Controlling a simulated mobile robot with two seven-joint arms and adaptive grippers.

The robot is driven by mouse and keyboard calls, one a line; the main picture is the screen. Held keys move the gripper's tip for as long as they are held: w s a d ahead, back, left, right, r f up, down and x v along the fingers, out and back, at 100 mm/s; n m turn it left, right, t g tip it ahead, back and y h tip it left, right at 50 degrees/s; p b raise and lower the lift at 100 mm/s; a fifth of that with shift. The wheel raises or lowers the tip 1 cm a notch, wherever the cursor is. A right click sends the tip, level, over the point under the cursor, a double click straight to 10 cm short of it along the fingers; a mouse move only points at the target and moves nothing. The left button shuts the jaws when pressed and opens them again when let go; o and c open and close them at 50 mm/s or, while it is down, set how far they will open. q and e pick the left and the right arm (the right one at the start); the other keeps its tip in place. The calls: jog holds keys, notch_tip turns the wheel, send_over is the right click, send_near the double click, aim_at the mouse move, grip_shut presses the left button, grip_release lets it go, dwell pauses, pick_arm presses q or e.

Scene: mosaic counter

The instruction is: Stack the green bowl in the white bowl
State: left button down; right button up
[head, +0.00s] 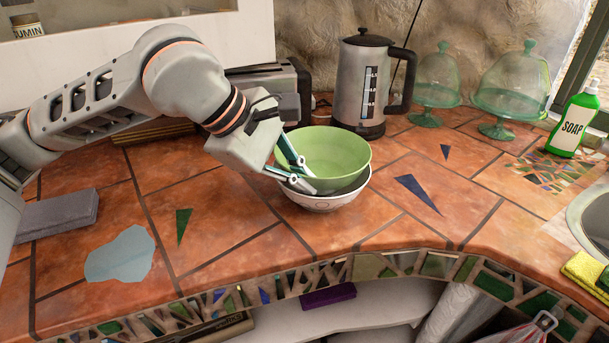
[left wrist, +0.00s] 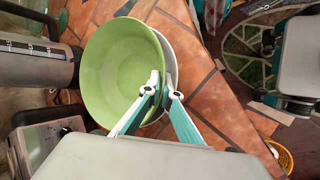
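The green bowl (head: 335,150) is over the white bowl (head: 325,203) on the tiled counter, its lower part inside or just above the white bowl's rim. I cannot tell whether they touch. A dark strip of the white bowl's inside shows below the green one. My left gripper (head: 312,183) has one finger inside the green bowl and one outside, closed on its near-left rim. The left wrist view also shows the green bowl (left wrist: 118,70) between the fingertips (left wrist: 164,86), with the white bowl (left wrist: 170,62) mostly hidden behind it. My right gripper (left wrist: 270,75) shows partly there; its opening is unclear.
A kettle (head: 361,85) and toaster (head: 290,85) stand close behind the bowls. Green glass domes (head: 513,85) and a soap bottle (head: 574,120) are at the right. A grey block (head: 58,215) lies left. The counter in front of the bowls is clear.

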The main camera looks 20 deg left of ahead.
pick_arm(q)
jog(key=shift+f, duration=0.1)
jog(key=c, duration=2.6)
grip_release()
pick_arm(e)
jog(key=shift+r, duration=0.15)
pick_arm(q)
jog(key=shift+o, duration=0.2)
jog(key=shift+r, duration=0.45)
jog(key=p+v, duration=0.2)
jog(key=v, duration=1)
pick_arm(e)
jog(key=shift+s+d, duration=0.35)
jog(key=shift+s, duration=0.05)
pick_arm(q)
jog(key=shift+s+r+p, duration=0.1)
jog(key=shift+r+p, duration=0.1)
jog(key=shift+p, duration=0.1)
pick_arm(e)
jog(key=shift+w+d, duration=0.1)
jog(key=shift+w, duration=0.05)
